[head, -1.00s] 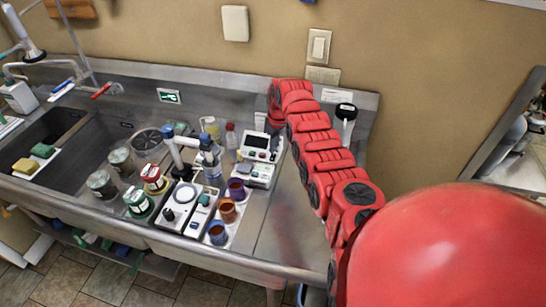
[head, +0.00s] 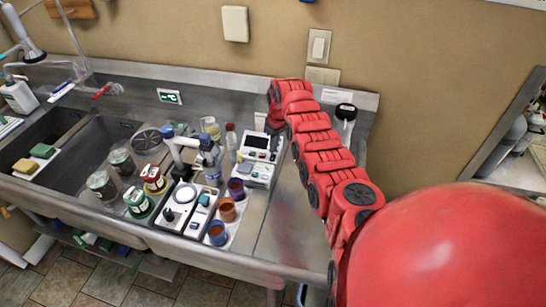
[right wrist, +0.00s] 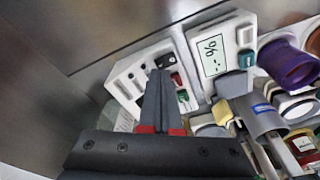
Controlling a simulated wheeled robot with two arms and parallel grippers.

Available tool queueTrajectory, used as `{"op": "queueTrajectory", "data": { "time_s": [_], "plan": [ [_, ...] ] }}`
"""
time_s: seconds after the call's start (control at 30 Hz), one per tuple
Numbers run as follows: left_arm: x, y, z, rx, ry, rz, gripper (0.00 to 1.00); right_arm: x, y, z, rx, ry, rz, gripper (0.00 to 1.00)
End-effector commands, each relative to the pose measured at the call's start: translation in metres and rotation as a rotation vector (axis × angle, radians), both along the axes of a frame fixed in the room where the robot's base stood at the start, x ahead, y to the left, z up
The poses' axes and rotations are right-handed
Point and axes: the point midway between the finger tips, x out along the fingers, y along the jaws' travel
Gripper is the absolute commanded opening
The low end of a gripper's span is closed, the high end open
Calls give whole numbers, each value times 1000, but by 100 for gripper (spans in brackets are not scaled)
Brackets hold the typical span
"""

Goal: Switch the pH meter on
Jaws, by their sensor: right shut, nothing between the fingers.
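A white instrument with a dark screen (head: 257,142) stands at the back of the steel counter; I take it to be the pH meter. In the right wrist view a white panel with dark slots and black, red and green buttons (right wrist: 135,75) lies under my fingers; it appears to be the same instrument, its screen hidden. My right gripper (right wrist: 160,73) is shut and empty, its tips over the panel beside the red button (right wrist: 177,79). I cannot tell whether they touch it. In the head view my red right arm hides most of the gripper. My left gripper is out of view.
A white device with a lit display (right wrist: 212,56) stands beside the panel. Purple (head: 236,188), orange (head: 228,210) and blue (head: 217,233) cups stand close in front. The counter to the right (head: 280,230) is clear.

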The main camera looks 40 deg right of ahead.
Motion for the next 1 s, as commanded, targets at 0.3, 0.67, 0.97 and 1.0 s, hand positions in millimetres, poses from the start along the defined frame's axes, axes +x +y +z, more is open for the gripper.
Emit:
{"op": "queueTrajectory", "data": {
  "time_s": [0.3, 0.67, 0.97, 1.0],
  "plan": [
    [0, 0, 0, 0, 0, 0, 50, 0, 0, 0, 0, 0, 0, 0],
    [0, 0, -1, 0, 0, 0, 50, 0, 0, -1, 0, 0, 0, 0],
    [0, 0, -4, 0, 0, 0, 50, 0, 0, -6, 0, 0, 0, 0],
    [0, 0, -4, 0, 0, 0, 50, 0, 0, -6, 0, 0, 0, 0]
  ]
}}
